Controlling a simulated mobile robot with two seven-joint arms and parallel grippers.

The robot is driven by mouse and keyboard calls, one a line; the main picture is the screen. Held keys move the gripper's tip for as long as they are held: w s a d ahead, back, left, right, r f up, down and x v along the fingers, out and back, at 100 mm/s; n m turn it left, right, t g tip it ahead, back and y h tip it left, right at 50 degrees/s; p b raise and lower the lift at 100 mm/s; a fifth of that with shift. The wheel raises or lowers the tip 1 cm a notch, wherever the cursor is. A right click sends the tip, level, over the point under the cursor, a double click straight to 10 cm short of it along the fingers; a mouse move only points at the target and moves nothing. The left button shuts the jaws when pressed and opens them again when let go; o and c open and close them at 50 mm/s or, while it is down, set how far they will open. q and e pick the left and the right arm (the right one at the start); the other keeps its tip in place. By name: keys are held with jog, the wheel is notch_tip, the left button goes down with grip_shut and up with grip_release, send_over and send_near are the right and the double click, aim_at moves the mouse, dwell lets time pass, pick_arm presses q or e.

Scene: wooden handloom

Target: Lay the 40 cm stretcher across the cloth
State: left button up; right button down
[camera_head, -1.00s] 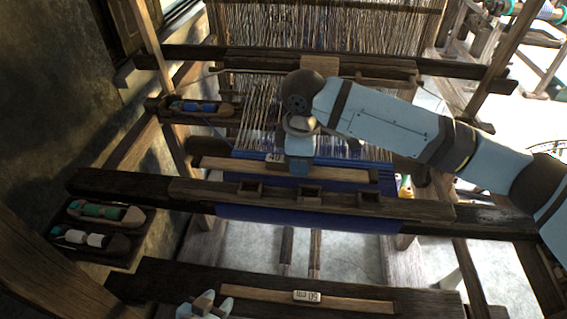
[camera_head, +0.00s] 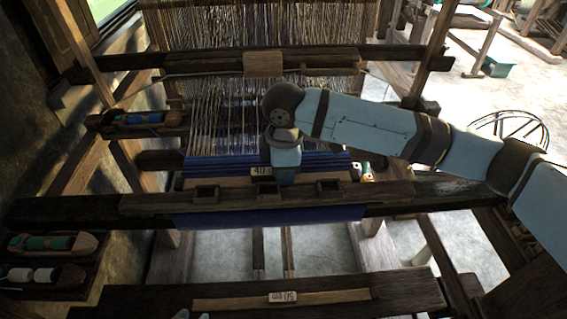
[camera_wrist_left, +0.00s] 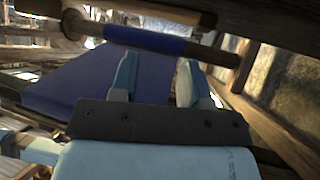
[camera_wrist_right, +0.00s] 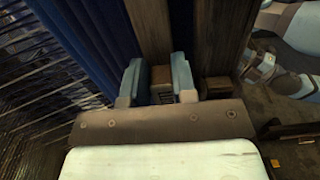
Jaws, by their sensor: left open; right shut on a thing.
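The 40 cm stretcher (camera_head: 230,182), a light wooden strip with a "40" label, lies lengthwise over the blue cloth (camera_head: 320,161) just behind the notched front beam. My right gripper (camera_head: 284,178) is shut on it near its middle, from above. In the right wrist view the strip (camera_wrist_right: 150,28) runs between the fingers. Whether it touches the cloth is hard to tell. My left gripper barely shows at the bottom edge of the head view; in the left wrist view (camera_wrist_left: 158,82) it is open and empty, with blue cloth (camera_wrist_left: 75,85) beyond it.
A 50 cm stretcher (camera_head: 230,303) lies on the near bench beam (camera_head: 400,290). Shuttles with green (camera_head: 50,243) and white (camera_head: 42,275) bobbins sit at left; another (camera_head: 140,119) is farther back. The notched beam (camera_head: 385,199) stands close in front of the held strip.

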dwell(0.3)
jog(key=shift+f, duration=0.2)
jog(key=c, duration=0.8)
grip_release()
jog(key=shift+f, duration=0.1)
jog(key=shift+c, duration=0.2)
jog(key=shift+f, duration=0.1)
notch_tip(320, 180, up, 14)
jog(key=p, duration=0.1)
jog(key=shift+w, duration=0.1)
